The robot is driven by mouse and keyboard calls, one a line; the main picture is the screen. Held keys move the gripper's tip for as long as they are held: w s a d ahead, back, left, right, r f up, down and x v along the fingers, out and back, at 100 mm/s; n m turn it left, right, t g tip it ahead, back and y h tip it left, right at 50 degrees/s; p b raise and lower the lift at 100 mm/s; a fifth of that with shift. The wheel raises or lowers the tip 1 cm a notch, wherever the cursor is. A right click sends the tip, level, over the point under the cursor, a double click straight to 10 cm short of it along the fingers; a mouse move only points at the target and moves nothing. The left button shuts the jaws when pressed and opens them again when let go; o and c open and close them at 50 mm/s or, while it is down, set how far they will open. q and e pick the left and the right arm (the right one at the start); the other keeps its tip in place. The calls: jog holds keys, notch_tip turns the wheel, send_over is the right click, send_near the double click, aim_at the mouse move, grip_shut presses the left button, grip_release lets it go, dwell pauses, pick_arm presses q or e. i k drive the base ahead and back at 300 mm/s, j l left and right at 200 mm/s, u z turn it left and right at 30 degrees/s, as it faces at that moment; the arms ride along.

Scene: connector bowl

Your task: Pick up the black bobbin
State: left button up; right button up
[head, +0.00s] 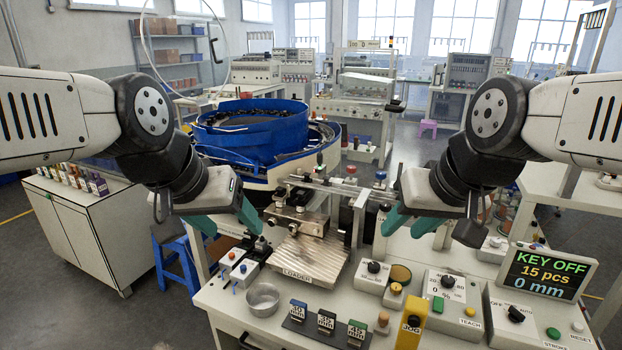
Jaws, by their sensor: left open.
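My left gripper (237,232) has teal fingers spread apart, with nothing visible between them, above the left side of the machine. My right gripper (400,233) also has its teal fingers apart and appears empty, right of the loader. I cannot pick out the black bobbin with certainty. A small dark piece (261,243) stands just below the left gripper's right fingertip; it is too small to tell whether it is a bobbin or a knob.
The ribbed loader plate (308,258) lies between the grippers. A blue bowl feeder (250,135) stands behind. A metal cup (262,299), labelled mm blocks (327,323), a yellow jog block (411,324), control boxes (445,293) and a display (546,272) crowd the front.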

aim_at(280, 193)
jog(key=i+j+z, duration=0.2)
jog(key=j+z, duration=0.2)
jog(key=j, duration=0.65)
jog(key=j+z, duration=0.35)
jog(key=j, duration=0.7)
jog(key=i, duration=0.05)
